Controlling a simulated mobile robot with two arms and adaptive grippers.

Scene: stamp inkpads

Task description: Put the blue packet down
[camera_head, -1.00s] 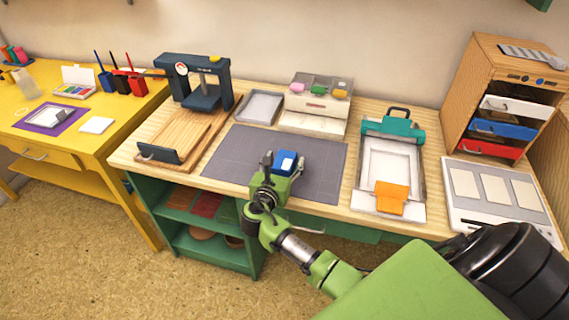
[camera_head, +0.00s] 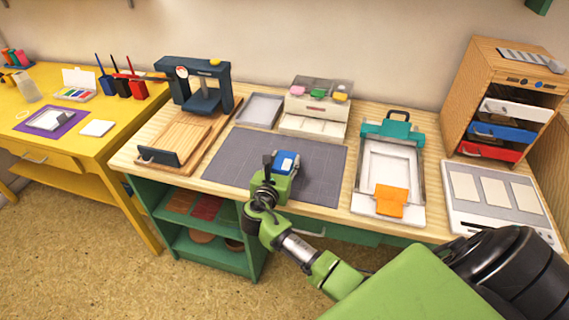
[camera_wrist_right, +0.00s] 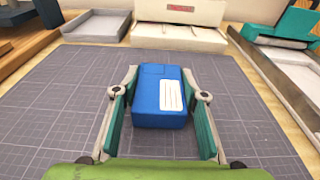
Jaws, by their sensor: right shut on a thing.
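The blue packet (camera_head: 285,162) is a small blue box with a white label. It is over the grey cutting mat (camera_head: 322,172) at the middle of the wooden table. My right gripper (camera_head: 279,166) is at the packet, with its fingers on either side of it. In the right wrist view the packet (camera_wrist_right: 160,97) sits between the two teal finger pads of my gripper (camera_wrist_right: 160,110), and the gripper is shut on it. Whether the packet's underside touches the mat is hard to tell. My left gripper is not in view.
A blue press on a wooden board (camera_head: 168,140) stands left of the mat. A grey tray (camera_head: 260,110) and a white box with coloured pads (camera_head: 317,108) stand behind. The mat around the packet is bare.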

